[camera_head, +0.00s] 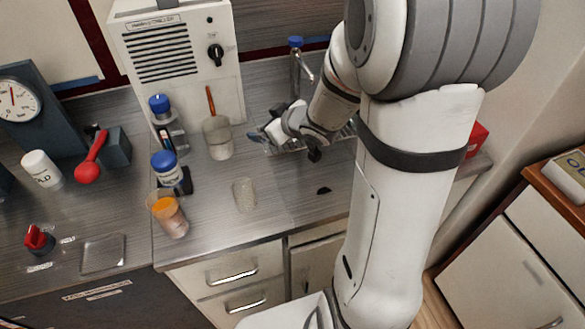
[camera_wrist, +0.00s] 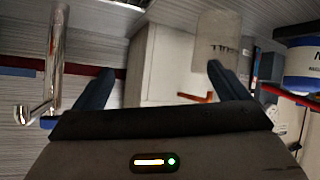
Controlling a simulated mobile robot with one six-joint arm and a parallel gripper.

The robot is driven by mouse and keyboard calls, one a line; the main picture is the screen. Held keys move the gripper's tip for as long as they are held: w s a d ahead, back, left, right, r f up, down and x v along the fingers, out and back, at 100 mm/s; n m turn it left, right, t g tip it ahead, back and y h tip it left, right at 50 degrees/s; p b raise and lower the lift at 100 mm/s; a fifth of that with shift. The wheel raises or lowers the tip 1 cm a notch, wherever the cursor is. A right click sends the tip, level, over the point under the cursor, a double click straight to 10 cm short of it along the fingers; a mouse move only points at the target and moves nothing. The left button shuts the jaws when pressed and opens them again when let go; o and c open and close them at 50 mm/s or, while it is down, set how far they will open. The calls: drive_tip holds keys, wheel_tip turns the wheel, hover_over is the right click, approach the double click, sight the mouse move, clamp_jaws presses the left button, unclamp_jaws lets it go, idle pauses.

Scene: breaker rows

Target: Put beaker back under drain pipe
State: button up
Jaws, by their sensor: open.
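A cloudy beaker (camera_head: 217,140) with a reddish-brown rod stands upright on the counter in front of the white vented box; it shows upside down in the wrist view (camera_wrist: 218,42). A clear, empty-looking beaker (camera_head: 244,194) stands nearer the counter's front edge. A third beaker (camera_head: 168,215) holds something orange. A bent metal pipe (camera_head: 297,68) with a blue top rises behind my gripper; it also shows at left in the wrist view (camera_wrist: 52,70). I cannot tell whether it is the drain pipe. My gripper (camera_head: 264,133) is open and empty, right of the rod's beaker, its fingers apart (camera_wrist: 162,72).
The white box (camera_head: 190,60) stands at the back. Blue-capped jars (camera_head: 167,168) crowd the counter left of the beakers. A red spoon-like thing (camera_head: 90,165) lies farther left. The counter right of the clear beaker is mostly free.

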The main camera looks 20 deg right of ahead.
drive_tip(key=s+d+r+m+g+h, duration=0.35)
drive_tip(key=s+d+m+h, duration=0.2)
drive_tip(key=s, duration=0.45)
drive_tip(key=s+a+g, duration=0.2)
drive_tip(key=s, duration=0.5)
drive_tip(key=s+a+r+m+g+y, duration=0.1)
drive_tip(key=s+a+g, duration=0.1)
drive_tip(key=s, duration=0.5)
drive_tip(key=shift+a+r+g, duration=0.15)
drive_tip(key=shift+a+g, duration=0.2)
drive_tip(key=shift+a, duration=0.4)
